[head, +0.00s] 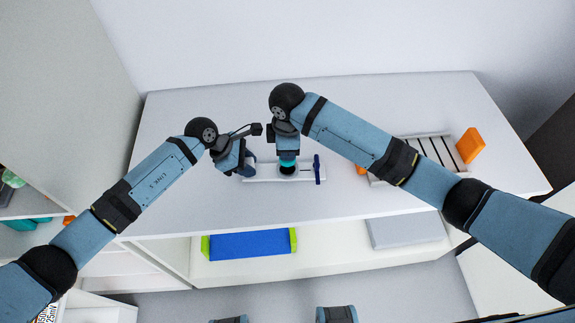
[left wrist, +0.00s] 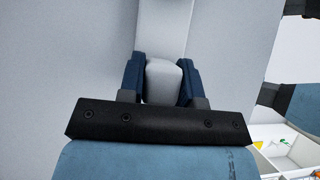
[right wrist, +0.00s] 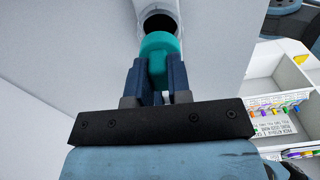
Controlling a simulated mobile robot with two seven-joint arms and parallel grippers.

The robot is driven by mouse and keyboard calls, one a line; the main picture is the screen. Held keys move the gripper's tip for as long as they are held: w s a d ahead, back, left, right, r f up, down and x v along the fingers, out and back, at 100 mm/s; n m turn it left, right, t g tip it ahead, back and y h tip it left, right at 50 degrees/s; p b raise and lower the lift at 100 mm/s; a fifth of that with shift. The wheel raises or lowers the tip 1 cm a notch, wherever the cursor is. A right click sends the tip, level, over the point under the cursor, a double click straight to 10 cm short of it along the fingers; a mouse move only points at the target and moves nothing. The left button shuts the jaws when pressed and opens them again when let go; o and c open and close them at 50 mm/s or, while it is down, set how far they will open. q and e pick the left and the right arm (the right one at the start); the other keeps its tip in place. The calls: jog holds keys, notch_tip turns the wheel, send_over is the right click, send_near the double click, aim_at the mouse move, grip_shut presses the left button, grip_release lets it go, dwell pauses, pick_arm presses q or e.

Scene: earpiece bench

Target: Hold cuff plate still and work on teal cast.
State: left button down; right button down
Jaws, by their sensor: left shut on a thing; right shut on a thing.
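The cuff plate (head: 304,178) is a long white plate on the bench, with a dark-mouthed round socket and an upright blue piece (head: 317,169) at its right end. My left gripper (head: 246,171) is shut on a pale block at the plate's left end; the block (left wrist: 164,80) shows between both fingers in the left wrist view. The teal cast (head: 287,163) is held by my right gripper (right wrist: 159,82) over the socket. In the right wrist view the teal cast (right wrist: 159,46) overlaps the near edge of the socket's dark mouth (right wrist: 158,22); I cannot tell whether it is inside.
A slatted rack (head: 437,149) and an orange block (head: 470,145) stand at the bench's right, partly behind my right arm. A blue tray with green ends (head: 250,243) and a grey box (head: 405,230) sit on the shelf below. The back of the bench is clear.

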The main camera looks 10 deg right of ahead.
pick_arm(q)
jog(key=shift+f, duration=0.2)
jog(key=c, duration=0.7)
grip_release()
jog(key=shift+c, duration=0.2)
jog(key=shift+w+a+r, duration=0.1)
jog(key=shift+a+r, duration=0.2)
jog(key=shift+r, duration=0.25)
jog(key=v, duration=1)
jog(key=shift+a+r, duration=0.3)
